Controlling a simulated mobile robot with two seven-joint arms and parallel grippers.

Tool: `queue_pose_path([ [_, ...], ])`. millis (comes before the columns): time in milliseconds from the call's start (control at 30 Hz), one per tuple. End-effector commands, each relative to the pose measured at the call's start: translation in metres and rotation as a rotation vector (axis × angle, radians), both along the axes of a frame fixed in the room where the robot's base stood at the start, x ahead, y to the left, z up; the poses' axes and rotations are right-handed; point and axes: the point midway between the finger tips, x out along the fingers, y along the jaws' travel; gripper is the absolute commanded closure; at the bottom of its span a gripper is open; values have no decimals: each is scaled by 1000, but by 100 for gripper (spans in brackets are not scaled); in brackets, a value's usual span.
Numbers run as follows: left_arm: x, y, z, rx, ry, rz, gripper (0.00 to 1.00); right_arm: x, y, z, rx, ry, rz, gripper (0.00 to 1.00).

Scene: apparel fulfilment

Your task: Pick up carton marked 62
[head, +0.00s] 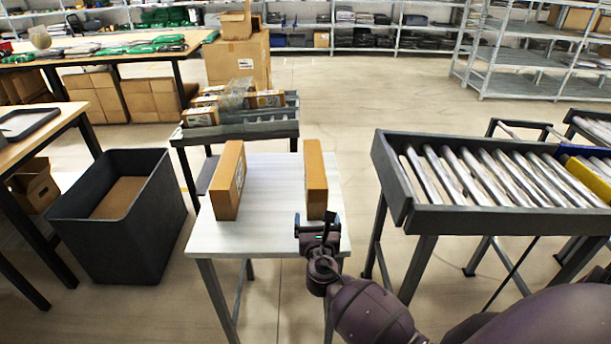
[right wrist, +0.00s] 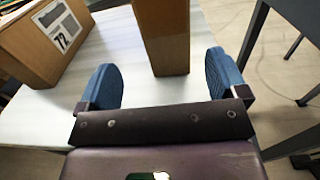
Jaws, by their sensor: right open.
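Two upright orange-brown cartons stand apart on a small white table (head: 270,215). The left carton (head: 228,180) has a white label on its side; in the right wrist view this carton (right wrist: 42,45) shows a label that seems to read 72. The right carton (head: 316,180) shows no readable number in either view; in the right wrist view it (right wrist: 163,35) stands ahead, between the lines of the fingers. My right gripper (head: 318,226) is open and empty, at the near side of the right carton. Its blue fingers (right wrist: 162,82) are spread and apart from the carton. My left gripper is out of view.
A roller conveyor (head: 425,218) stands right of the table, across a narrow gap. A dark bin (head: 165,215) is at the left. A grey rack (head: 235,131) with wrapped parcels stands just behind the table. The floor beyond is clear.

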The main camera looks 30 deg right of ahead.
Motion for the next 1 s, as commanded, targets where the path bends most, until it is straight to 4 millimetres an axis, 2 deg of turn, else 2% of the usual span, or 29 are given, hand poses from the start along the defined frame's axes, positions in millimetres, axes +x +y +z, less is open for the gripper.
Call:
queue_pose_path([
  [300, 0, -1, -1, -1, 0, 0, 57, 37, -22, -1, 2, -1, 0, 8],
  [533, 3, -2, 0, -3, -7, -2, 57, 48, -29, -3, 3, -1, -1, 8],
  [733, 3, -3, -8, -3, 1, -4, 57, 68, -46, -11, 3, 2, -1, 8],
  [1000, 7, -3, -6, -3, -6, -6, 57, 85, -55, -9, 4, 0, 0, 8],
])
